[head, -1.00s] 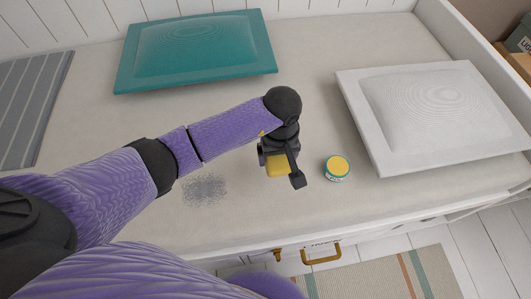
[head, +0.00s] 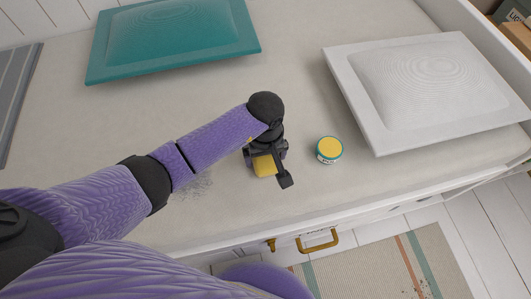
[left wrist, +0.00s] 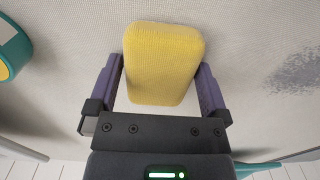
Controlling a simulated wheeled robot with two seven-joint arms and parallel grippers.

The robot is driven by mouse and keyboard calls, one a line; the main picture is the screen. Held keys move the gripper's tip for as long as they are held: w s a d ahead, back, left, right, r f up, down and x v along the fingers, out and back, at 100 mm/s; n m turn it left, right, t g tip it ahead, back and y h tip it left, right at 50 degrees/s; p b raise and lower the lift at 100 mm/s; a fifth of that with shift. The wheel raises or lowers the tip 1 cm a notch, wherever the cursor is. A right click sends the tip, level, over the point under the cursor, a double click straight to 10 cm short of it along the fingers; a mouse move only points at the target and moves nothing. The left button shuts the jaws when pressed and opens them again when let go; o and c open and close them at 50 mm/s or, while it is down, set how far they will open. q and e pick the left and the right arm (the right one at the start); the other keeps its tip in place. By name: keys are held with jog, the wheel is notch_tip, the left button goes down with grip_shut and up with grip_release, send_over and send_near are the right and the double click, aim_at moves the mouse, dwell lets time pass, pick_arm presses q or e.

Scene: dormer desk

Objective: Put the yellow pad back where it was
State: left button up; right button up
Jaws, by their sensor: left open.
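The yellow pad (head: 264,167) is a rounded block low over the pale top, near its front edge; whether it rests fully on the top is hard to tell. In the left wrist view the pad (left wrist: 163,62) lies between the two fingers, with a narrow gap visible beside it. My left gripper (head: 266,167) is open around the pad and partly hides it in the head view. A grey speckled smudge (head: 198,186) lies left of the pad, partly behind my left arm. My right gripper is not in view.
A round teal tin with a yellow lid (head: 329,149) stands just right of the gripper. A white cushioned panel (head: 425,95) lies at right and a teal one (head: 172,40) at the back left. A striped grey cloth (head: 15,100) is at far left. The middle is clear.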

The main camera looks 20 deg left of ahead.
pick_arm(q)
notch_tip(320, 180, up, 12)
jog(key=p, duration=0.6)
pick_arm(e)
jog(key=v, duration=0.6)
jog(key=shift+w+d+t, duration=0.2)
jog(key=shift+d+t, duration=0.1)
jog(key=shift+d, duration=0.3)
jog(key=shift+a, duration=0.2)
